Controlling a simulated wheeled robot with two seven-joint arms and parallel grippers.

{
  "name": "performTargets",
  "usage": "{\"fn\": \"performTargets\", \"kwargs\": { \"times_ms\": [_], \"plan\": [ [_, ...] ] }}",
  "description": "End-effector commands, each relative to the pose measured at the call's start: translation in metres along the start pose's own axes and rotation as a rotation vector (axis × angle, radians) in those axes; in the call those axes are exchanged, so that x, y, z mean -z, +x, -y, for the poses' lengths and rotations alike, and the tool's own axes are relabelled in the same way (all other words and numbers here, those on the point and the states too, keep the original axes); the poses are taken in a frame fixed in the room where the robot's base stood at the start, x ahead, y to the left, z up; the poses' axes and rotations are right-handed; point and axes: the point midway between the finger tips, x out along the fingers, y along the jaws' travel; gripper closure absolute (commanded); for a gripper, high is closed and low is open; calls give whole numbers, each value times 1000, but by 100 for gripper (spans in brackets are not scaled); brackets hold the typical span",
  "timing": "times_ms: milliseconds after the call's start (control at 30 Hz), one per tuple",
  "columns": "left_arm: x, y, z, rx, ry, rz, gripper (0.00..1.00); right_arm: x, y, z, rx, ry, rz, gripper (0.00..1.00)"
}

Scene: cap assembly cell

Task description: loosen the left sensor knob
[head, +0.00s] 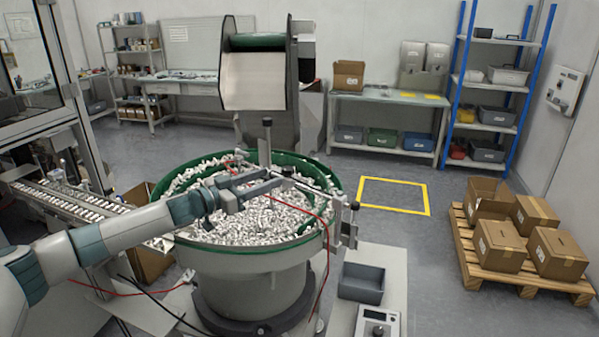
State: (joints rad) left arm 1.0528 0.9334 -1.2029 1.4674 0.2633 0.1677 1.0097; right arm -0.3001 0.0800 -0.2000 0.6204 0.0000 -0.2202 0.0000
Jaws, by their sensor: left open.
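My left gripper (268,180) reaches in from the left over the round feeder bowl (330,185). Its two grey fingers are apart, pointing right toward a thin sensor rod (308,189). An upright post (265,147) with a dark top stands just behind the fingers. The left sensor knob is too small to tell apart from the fingers and post here. I cannot tell whether the fingers touch anything. A sensor bracket (336,228) with dark knobs is on the bowl's right rim. My right gripper is not in view.
The green-rimmed bowl is full of small white caps (270,222). A hopper (255,80) stands behind it. Red cables hang around the bowl. Open floor lies farther right, before a pallet (470,262) of boxes.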

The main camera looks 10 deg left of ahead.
Motion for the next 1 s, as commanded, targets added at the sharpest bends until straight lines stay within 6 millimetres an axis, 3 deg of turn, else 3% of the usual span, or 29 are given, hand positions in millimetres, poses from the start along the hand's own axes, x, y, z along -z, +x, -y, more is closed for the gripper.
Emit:
{"fn": "performTargets", "kwargs": {
  "times_ms": [567, 767, 1000],
  "plan": [
    [1, 7, 1, 1, 1, 0, 52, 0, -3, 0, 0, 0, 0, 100],
    [2, 26, 0, 0, 1, -1, 52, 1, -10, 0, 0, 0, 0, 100],
    [3, 63, -1, 0, 0, 0, 52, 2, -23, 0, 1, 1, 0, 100]
  ]
}}
